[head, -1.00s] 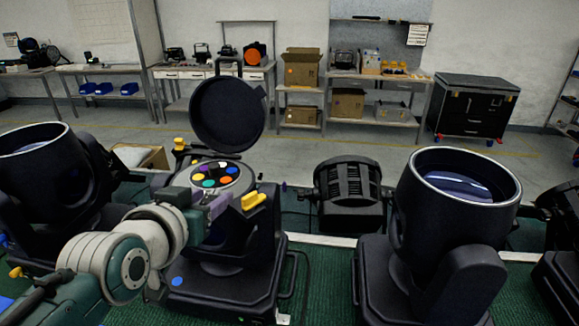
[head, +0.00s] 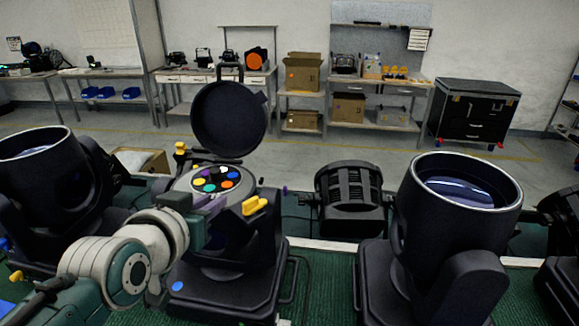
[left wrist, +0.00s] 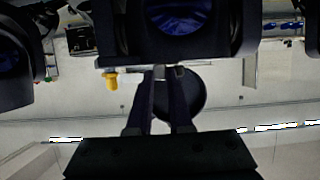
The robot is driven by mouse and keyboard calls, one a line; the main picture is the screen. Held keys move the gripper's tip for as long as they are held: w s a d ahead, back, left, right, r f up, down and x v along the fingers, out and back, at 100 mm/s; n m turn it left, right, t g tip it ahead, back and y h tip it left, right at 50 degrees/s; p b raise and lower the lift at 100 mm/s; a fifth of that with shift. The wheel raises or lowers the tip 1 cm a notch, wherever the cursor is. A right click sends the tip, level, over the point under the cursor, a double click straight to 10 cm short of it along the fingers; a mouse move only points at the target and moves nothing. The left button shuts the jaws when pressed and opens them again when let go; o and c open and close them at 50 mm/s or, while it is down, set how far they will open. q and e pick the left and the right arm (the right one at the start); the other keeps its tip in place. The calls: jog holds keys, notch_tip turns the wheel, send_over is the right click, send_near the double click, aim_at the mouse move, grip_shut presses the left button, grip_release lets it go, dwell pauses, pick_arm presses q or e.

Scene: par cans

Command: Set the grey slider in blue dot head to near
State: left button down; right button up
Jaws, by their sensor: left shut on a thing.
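The blue dot head is a black lamp head (head: 240,240) with a blue dot (head: 178,286) on its base. Its round lid (head: 229,118) stands open above a disc of coloured spots (head: 216,180). My left gripper (head: 212,203) is at the near left side of this head, just below the disc. In the left wrist view my left gripper's fingers (left wrist: 168,76) reach up to the head's underside edge and are shut on a small greyish piece, seemingly the grey slider (left wrist: 180,72). The slider is hidden in the head view. My right gripper is not in view.
A yellow lever (head: 254,205) sticks out right of the disc, and another yellow part (head: 180,148) is behind it. Other black lamp heads stand left (head: 35,190) and right (head: 455,215). A squat black lamp (head: 348,198) is between. Workbenches line the back wall.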

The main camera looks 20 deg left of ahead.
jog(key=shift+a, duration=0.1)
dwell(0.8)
pick_arm(q)
jog(key=shift+s+a, duration=0.15)
jog(key=shift+a, duration=0.5)
jog(key=shift+s+a, duration=0.15)
jog(key=shift+a, duration=0.45)
jog(key=c, duration=0.8)
grip_release()
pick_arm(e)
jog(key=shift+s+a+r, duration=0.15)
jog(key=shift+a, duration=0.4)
pick_arm(q)
jog(key=v, duration=1)
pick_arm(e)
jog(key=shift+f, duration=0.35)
